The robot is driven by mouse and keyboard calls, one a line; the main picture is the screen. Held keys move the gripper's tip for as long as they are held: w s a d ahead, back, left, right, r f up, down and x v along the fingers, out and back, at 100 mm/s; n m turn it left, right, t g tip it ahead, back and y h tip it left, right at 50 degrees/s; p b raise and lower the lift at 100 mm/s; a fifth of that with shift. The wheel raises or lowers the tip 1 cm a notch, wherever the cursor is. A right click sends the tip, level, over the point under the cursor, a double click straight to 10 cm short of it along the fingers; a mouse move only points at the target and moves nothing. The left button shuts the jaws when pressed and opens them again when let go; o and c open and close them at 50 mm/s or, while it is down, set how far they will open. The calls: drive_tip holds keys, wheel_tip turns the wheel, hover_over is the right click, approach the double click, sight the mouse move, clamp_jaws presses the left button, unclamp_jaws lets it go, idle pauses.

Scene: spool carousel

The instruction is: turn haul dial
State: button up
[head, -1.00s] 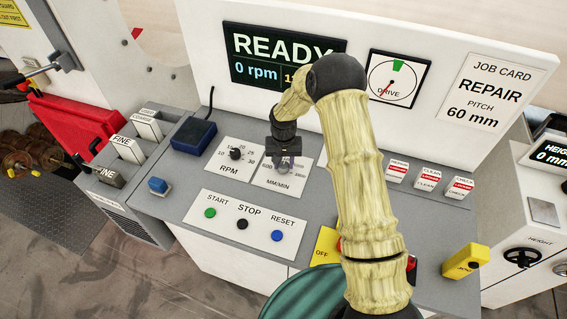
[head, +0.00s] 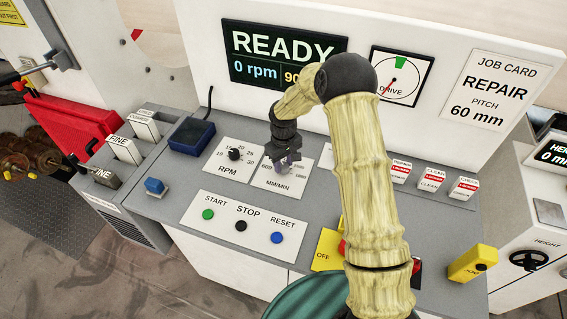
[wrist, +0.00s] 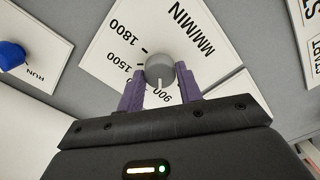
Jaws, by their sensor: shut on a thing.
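The haul dial is a grey knob (wrist: 160,70) on a white plate marked MM/MIN (head: 277,184). In the wrist view its white pointer line faces the 900 mark, toward my gripper's body. My gripper (wrist: 160,88) has its two purple fingers on either side of the knob, shut on it. In the head view my gripper (head: 284,164) reaches down onto the MM/MIN plate and mostly hides the knob. The display (head: 283,58) reads READY, 0 rpm and a partly hidden number starting with 90.
Left of the haul dial is the black RPM knob (head: 234,154). In front lie the START button (head: 208,214), STOP button (head: 240,226) and RESET button (head: 277,238). Several small labelled switches (head: 432,177) stand to the right. A yellow JOG box (head: 472,263) is at the right front.

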sight(284, 165)
drive_tip(key=shift+w+r, duration=0.1)
drive_tip(key=shift+w, duration=0.05)
drive_tip(key=o, duration=1)
wheel_tip(284, 165, up, 17)
drive_tip(key=b, duration=0.4)
drive_tip(key=shift+r, duration=0.15)
drive_tip(key=s+d+f+m+t, duration=0.1)
drive_tip(key=s+d, duration=0.3)
drive_tip(key=s, duration=0.4)
drive_tip(key=s+d+f+m, duration=0.1)
drive_tip(key=s+d+m, duration=0.2)
drive_tip(key=s, duration=0.5)
drive_tip(key=s+d+f+m+t, duration=0.1)
drive_tip(key=s+d+m, duration=0.2)
drive_tip(key=s+d, duration=0.2)
drive_tip(key=shift+s+f+t, duration=0.15)
drive_tip(key=shift+s+f, duration=0.05)
drive_tip(key=shift+s, duration=0.65)
drive_tip(key=shift+s+f+t, duration=0.15)
drive_tip(key=shift+s, duration=0.7)
